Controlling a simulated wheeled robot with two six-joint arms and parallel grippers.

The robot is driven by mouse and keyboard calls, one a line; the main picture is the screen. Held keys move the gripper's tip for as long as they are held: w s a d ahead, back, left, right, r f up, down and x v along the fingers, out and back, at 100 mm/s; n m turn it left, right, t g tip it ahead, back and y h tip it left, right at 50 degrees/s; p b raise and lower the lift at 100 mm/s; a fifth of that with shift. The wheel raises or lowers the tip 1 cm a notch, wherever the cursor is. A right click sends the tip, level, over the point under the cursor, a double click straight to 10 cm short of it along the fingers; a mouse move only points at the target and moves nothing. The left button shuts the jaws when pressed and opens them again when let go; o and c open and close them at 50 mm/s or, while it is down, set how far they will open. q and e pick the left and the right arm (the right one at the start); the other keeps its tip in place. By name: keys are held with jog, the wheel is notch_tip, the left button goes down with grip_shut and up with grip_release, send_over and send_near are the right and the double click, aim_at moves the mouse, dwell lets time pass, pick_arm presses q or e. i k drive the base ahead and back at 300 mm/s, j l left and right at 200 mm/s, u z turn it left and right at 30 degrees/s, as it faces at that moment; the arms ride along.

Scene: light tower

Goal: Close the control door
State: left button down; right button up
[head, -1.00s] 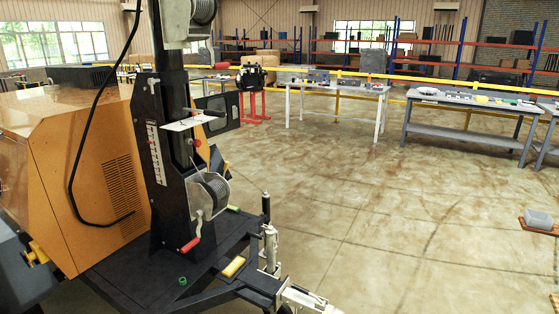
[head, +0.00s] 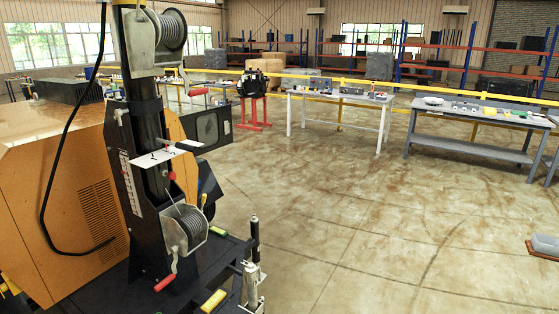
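The light tower trailer stands at the left of the head view, with an orange body (head: 60,200) and a black mast (head: 146,150). A black door-like panel with a framed window (head: 208,128) sticks out to the right from behind the mast and looks open. It appears to be the control door. Its hinge side is hidden by the mast and a small white plate (head: 160,157). Neither of my grippers is in view.
A winch with a red-handled crank (head: 186,230) is low on the mast, and another winch (head: 168,32) is above. The trailer's drawbar and jack (head: 254,265) stick out in front. Open floor (head: 370,210) lies to the right, with workbenches (head: 340,100) behind.

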aim_at(213, 128)
jog(key=i+l, duration=0.45)
jog(key=i+l+u, duration=0.1)
jog(key=i+l, duration=0.35)
jog(key=l, duration=0.15)
jog(key=i+l, duration=0.4)
jog(key=l, duration=0.15)
jog(key=i+l+u, duration=0.1)
jog(key=i+l, duration=1.25)
jog(key=i+j+u, duration=0.15)
jog(key=i, duration=1.85)
